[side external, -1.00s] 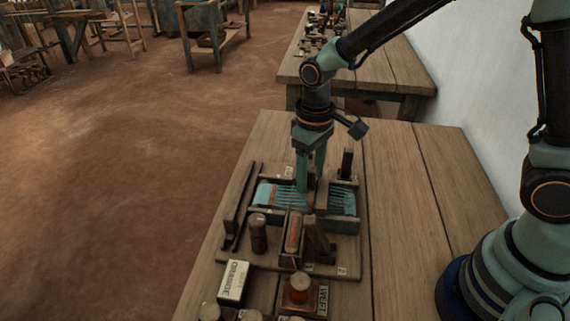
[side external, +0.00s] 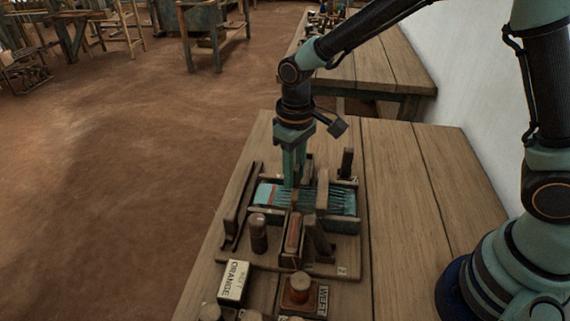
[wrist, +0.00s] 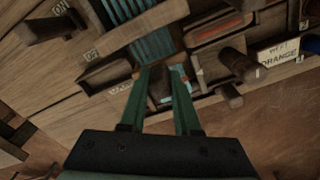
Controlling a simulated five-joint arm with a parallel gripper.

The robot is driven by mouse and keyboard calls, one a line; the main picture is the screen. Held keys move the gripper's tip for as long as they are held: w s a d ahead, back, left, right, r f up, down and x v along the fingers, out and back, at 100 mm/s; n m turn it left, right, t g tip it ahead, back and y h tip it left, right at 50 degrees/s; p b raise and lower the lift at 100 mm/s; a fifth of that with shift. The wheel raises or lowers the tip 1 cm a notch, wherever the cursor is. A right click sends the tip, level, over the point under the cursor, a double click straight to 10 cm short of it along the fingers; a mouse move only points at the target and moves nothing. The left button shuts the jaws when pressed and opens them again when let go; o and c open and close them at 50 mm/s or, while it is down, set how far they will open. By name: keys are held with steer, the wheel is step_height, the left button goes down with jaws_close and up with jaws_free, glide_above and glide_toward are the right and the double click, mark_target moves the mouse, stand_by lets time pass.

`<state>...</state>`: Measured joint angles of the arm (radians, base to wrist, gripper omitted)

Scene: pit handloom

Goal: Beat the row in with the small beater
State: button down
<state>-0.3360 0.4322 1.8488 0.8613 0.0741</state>
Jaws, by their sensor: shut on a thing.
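The small loom board (side external: 262,240) lies on the wooden table and carries a teal warp (side external: 342,203). A teal woven cloth with a reddish-orange row (side external: 272,194) lies at the warp's left end. My gripper (side external: 292,184) points down over the warp, just right of that row. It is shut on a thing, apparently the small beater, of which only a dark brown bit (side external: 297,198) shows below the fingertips. In the wrist view my gripper's two green fingers (wrist: 164,72) reach to the edge of the cloth (wrist: 179,80); the held thing is mostly hidden there.
An upright wooden bar (side external: 322,190) crosses the warp right of my gripper. A trough with a reddish-orange shuttle (side external: 293,233), a brown peg (side external: 258,232) and a dark rail (side external: 240,205) stand close.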

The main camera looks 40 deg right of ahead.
steer(key=shift+w+a, duration=1.8)
steer(key=shift+a, duration=0.05)
steer(key=c, duration=1.6)
jaws_free()
steer(key=shift+r, duration=0.1)
steer(key=c, duration=1.6)
jaws_free()
steer(key=s+d, duration=0.5)
steer(key=s, duration=0.1)
steer(key=shift+d+f, duration=0.2)
steer(key=shift+d, duration=0.2)
steer(key=c, duration=0.6)
jaws_free()
steer(key=shift+r, duration=0.1)
